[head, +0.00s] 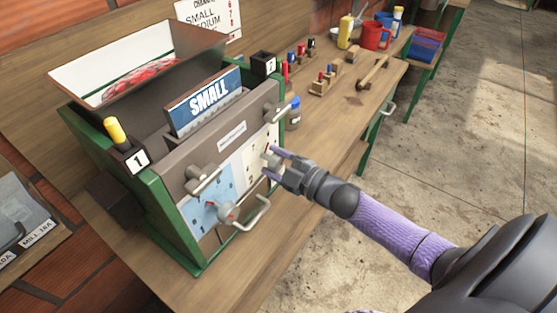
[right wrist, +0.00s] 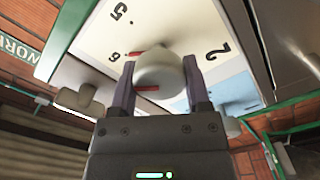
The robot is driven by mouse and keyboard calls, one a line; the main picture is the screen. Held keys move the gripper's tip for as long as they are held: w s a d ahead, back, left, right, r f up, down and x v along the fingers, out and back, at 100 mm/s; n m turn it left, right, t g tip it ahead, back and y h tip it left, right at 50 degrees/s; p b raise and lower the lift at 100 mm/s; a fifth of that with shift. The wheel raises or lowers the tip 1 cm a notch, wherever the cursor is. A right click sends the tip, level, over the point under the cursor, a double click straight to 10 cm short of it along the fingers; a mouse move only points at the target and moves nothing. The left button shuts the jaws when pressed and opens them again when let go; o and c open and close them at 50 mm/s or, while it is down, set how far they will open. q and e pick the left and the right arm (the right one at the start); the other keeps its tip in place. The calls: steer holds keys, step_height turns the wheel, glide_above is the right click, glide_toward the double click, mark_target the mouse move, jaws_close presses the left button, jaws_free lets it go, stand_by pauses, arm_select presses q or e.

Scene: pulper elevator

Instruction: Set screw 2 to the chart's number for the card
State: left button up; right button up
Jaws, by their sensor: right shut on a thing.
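The machine (head: 150,205) is a green and brown box with two dials on its front. A blue SMALL card (head: 205,95) stands upright in its top holder. My right gripper (head: 272,163) is shut on the knob of the cream right-hand dial, which I take for screw 2 (head: 254,160). In the right wrist view the pale rounded knob (right wrist: 158,75) sits between both fingers; a red mark shows on it and another red mark lies beside the 6 on the dial. The chart (head: 208,18) is on the back wall, partly cut off; its numbers are hard to read.
The left dial (head: 205,208) is blue with a grey, red-marked knob and a handle (head: 253,213) beside it. A yellow peg (head: 114,130) stands in block 1. Bottles, small coloured pegs and a hammer (head: 372,72) lie on the bench to the right. The floor (head: 460,150) is clear.

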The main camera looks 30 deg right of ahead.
steer(key=shift+a+f+n, duration=0.1)
steer(key=shift+a+n, duration=0.05)
steer(key=shift+n, duration=1.75)
steer(key=n+b, duration=0.1)
steer(key=n, duration=0.1)
steer(key=shift+n, duration=0.3)
steer(key=n+b, duration=0.1)
steer(key=n, duration=0.3)
steer(key=shift+f, duration=0.2)
steer(key=shift+n+b, duration=0.45)
steer(key=shift+n, duration=0.55)
arm_select(q)
step_height(320, 180, down, 3)
steer(key=shift+f, duration=0.1)
steer(key=shift+a, duration=0.3)
arm_select(e)
steer(key=shift+n, duration=0.3)
arm_select(q)
steer(key=shift+d, duration=0.1)
